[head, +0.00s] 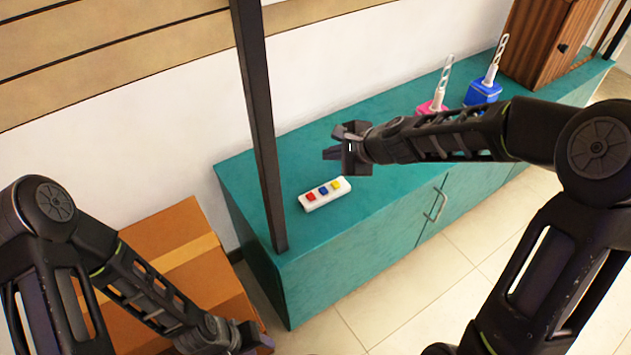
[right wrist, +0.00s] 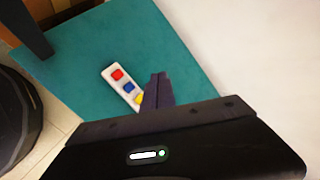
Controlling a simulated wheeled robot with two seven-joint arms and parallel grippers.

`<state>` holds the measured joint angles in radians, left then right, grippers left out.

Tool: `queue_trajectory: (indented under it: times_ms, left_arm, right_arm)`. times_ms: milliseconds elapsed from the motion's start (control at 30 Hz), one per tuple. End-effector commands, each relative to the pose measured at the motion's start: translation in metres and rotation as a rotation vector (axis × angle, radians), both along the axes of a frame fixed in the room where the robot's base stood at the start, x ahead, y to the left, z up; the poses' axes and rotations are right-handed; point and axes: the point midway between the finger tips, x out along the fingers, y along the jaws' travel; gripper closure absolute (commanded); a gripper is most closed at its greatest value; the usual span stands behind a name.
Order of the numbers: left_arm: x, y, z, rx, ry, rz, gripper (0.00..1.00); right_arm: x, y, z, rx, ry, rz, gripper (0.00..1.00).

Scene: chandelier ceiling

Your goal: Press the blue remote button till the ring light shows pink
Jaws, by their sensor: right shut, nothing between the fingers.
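The white remote (head: 325,195) lies on the teal cabinet top near its left end. It has a red button (head: 311,197), a blue button (head: 323,190) and a yellow button (head: 336,185) in a row. In the right wrist view the blue button (right wrist: 129,87) shows between the red and yellow ones. My right gripper (head: 335,153) is shut and empty, above and behind the remote, apart from it in the head view. Its fingers (right wrist: 158,88) partly cover the yellow end in the wrist view. My left gripper (head: 262,342) hangs low at the bottom; its jaws are unclear. I see no ring light.
A dark post (head: 258,120) stands left of the remote. A pink holder (head: 432,107) and a blue holder (head: 483,92), each with a white-handled item, stand further back. A wooden cabinet (head: 545,45) is at the far right. Cardboard boxes (head: 180,250) are at lower left.

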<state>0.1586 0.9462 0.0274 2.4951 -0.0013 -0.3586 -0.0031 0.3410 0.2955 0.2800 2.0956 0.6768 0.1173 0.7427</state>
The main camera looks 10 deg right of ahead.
Motion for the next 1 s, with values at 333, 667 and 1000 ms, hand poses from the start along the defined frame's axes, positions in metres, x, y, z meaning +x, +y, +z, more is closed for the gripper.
queue_trajectory:
  times_ms: [333,667,1000]
  left_arm:
    - [0.0,0.0,0.001,0.0,0.001,-0.001,0.64]
    - [0.0,0.0,-0.004,0.0,0.0,-0.001,0.64]
    - [0.0,0.0,-0.04,0.0,0.0,-0.001,0.64]
  right_arm:
    - [-0.005,0.01,0.0,0.145,0.088,-0.091,1.0]
    - [-0.005,0.01,-0.005,0.141,0.088,-0.09,1.0]
    - [-0.006,0.01,-0.043,0.14,0.088,-0.089,1.0]
